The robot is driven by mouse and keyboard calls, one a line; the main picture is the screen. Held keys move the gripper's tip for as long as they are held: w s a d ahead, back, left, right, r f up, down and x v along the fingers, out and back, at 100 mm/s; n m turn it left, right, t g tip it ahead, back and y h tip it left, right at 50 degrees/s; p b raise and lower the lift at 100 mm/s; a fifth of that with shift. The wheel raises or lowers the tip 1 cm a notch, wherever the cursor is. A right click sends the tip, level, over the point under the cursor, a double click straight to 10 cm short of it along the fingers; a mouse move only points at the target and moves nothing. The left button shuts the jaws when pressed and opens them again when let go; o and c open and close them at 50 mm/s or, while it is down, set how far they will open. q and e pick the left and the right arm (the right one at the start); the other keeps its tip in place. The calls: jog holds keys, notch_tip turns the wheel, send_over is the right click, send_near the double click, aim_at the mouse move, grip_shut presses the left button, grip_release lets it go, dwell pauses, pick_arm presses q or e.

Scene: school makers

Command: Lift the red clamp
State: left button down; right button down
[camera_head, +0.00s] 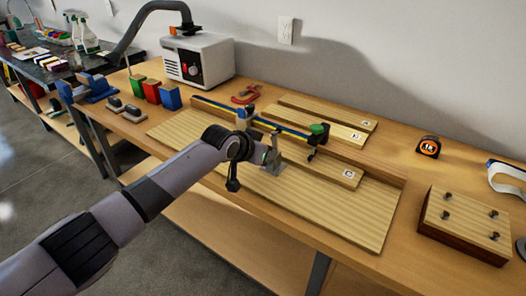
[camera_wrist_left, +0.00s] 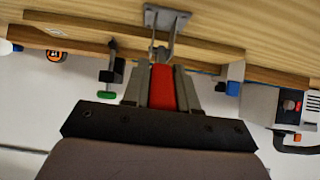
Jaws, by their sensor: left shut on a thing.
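My left gripper (camera_head: 268,156) is over the wooden jig in the middle of the bench. In the left wrist view its fingers (camera_wrist_left: 163,86) are shut on a red handle (camera_wrist_left: 163,90). The handle belongs to a grey metal clamp with a flat plate (camera_wrist_left: 165,18); its grey part (camera_head: 273,172) also shows in the head view. The plate appears against the light wood board, but I cannot tell whether it touches. A separate red C-shaped clamp (camera_head: 246,95) lies behind the jig, with no gripper on it. My right gripper is in neither view.
A long blue and yellow bar (camera_head: 222,108) and a black clamp with a green knob (camera_head: 318,130) stand close to the gripper. Wooden boards (camera_head: 330,118) lie behind. A grey machine (camera_head: 199,61), a tape measure (camera_head: 428,146) and a wooden block (camera_head: 464,222) stand around the bench.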

pick_arm(q)
jog(key=c, duration=1)
grip_release()
jog(key=shift+o, duration=0.2)
jog(key=shift+r, duration=0.1)
jog(key=shift+p+v, duration=0.35)
jog(key=shift+v, duration=3.15)
